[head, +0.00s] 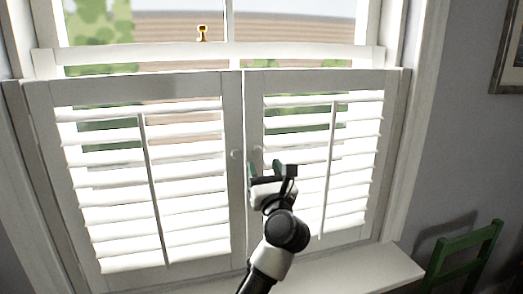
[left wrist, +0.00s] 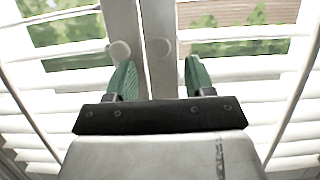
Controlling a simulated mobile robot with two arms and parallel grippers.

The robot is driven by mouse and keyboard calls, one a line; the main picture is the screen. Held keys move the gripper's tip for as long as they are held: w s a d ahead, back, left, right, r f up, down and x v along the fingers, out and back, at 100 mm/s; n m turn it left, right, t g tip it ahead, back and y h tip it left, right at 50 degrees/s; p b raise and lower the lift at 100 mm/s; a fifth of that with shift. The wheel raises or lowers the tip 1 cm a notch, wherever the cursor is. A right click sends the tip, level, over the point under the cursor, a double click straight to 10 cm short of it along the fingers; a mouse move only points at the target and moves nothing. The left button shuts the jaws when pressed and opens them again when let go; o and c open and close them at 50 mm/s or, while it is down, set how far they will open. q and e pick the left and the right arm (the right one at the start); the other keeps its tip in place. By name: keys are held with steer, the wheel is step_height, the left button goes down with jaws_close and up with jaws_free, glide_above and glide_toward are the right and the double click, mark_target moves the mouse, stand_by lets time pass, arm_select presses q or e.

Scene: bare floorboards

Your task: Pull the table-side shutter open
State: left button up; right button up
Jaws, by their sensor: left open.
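Two white louvered shutters, a left one (head: 233,200) and a right one (head: 255,88), stand closed side by side across the lower window. No table shows, so I cannot tell from the frames which is the table-side one. Each has a small round white knob by the middle seam: the left knob (left wrist: 120,50) and the right knob (left wrist: 160,47). My left gripper (head: 264,167) is open and empty in front of the right shutter's inner edge. In the left wrist view, the right knob appears between its green fingers (left wrist: 160,72); the left knob appears at the left fingertip. Contact is unclear.
A white sill (head: 350,268) runs below the shutters. A green chair (head: 465,265) stands at the lower right by the grey wall. A small gold-coloured latch (head: 202,33) sits on the window rail above. A picture frame (head: 507,55) hangs at the right.

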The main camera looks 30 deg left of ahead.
mark_target(258, 154)
arm_select(q)
steer(key=shift+p+x, duration=0.5)
steer(key=shift+x, duration=1.75)
steer(key=shift+f, duration=0.1)
steer(key=shift+c, duration=0.3)
jaws_close()
